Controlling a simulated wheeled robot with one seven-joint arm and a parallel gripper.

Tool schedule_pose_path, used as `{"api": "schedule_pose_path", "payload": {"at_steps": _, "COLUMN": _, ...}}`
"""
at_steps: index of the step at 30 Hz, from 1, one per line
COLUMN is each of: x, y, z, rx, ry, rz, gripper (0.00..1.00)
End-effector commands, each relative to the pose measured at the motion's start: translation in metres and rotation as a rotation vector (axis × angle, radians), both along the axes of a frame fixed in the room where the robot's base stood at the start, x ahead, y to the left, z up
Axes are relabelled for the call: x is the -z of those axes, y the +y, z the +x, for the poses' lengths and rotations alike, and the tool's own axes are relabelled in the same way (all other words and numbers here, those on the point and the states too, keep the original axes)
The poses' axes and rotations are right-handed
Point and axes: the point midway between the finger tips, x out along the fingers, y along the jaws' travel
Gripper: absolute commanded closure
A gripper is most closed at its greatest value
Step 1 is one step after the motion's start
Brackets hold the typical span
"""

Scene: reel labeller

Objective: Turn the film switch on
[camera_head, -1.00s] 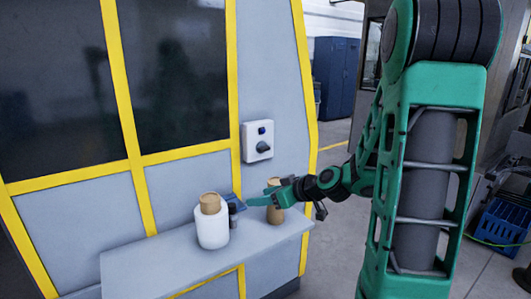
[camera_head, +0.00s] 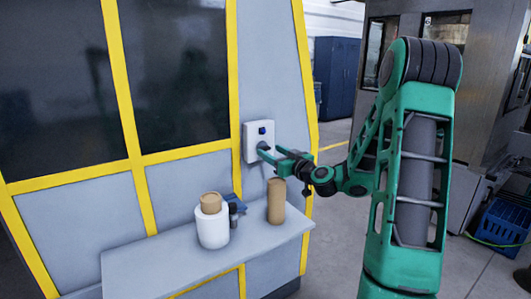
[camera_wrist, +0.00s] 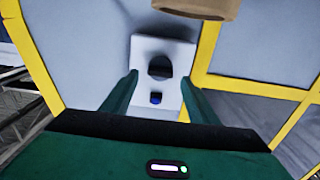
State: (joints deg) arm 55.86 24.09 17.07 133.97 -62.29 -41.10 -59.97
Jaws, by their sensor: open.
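The film switch is a white box (camera_head: 252,141) on the grey machine panel, with a blue button or lamp (camera_head: 262,130) and a dark knob below it. In the head view my gripper (camera_head: 265,150) is at the box's lower part and hides most of the knob. In the wrist view the box (camera_wrist: 177,48) lies ahead, with the dark knob (camera_wrist: 160,67) and the blue spot (camera_wrist: 155,98) showing between the open fingers of my gripper (camera_wrist: 160,88). I cannot tell whether the fingers touch the knob.
A brown round edge (camera_wrist: 197,8) shows in the wrist view. A blue crate (camera_head: 501,228) stands on the floor at right.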

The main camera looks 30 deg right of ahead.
Motion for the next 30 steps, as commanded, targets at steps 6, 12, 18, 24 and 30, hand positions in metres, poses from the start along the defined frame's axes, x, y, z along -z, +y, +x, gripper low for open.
{"api": "schedule_pose_path", "payload": {"at_steps": 6, "x": 0.000, "y": 0.002, "z": 0.025, "rx": -0.001, "ry": 0.000, "rz": 0.000, "gripper": 0.46}}
{"api": "schedule_pose_path", "payload": {"at_steps": 12, "x": 0.000, "y": 0.001, "z": 0.032, "rx": 0.000, "ry": 0.000, "rz": 0.000, "gripper": 0.46}}
{"api": "schedule_pose_path", "payload": {"at_steps": 18, "x": 0.000, "y": 0.001, "z": 0.032, "rx": 0.000, "ry": 0.000, "rz": 0.000, "gripper": 0.46}}
{"api": "schedule_pose_path", "payload": {"at_steps": 24, "x": 0.000, "y": 0.001, "z": 0.032, "rx": 0.000, "ry": 0.000, "rz": 0.000, "gripper": 0.87}}
{"api": "schedule_pose_path", "payload": {"at_steps": 30, "x": 0.000, "y": 0.001, "z": 0.032, "rx": 0.000, "ry": 0.001, "rz": 0.007, "gripper": 0.87}}
